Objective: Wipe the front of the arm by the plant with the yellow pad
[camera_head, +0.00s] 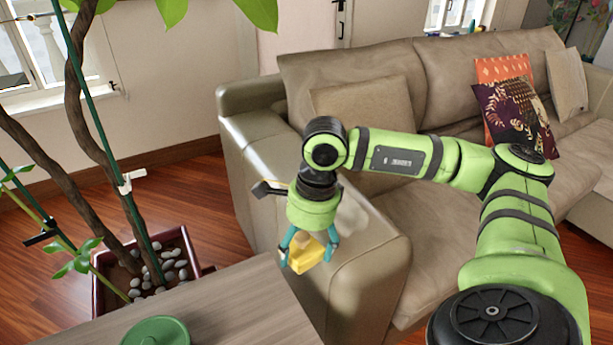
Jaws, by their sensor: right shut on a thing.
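The yellow pad (305,254) is held in my right gripper (309,248), which points downward with its teal fingers shut on the pad. The pad is in front of the near end of the beige sofa's arm (345,250), the arm by the plant; I cannot tell whether it touches that front. The potted plant (85,110) stands to the left, with thick brown stems and a few green leaves. My left gripper is not in view.
A grey wooden table (245,305) with a green round object (157,333) fills the bottom left. The plant's dark red planter (100,290) with pale stones stands behind it. Patterned cushions (515,105) lie on the sofa (445,75). Wooden floor (215,215) shows between planter and sofa.

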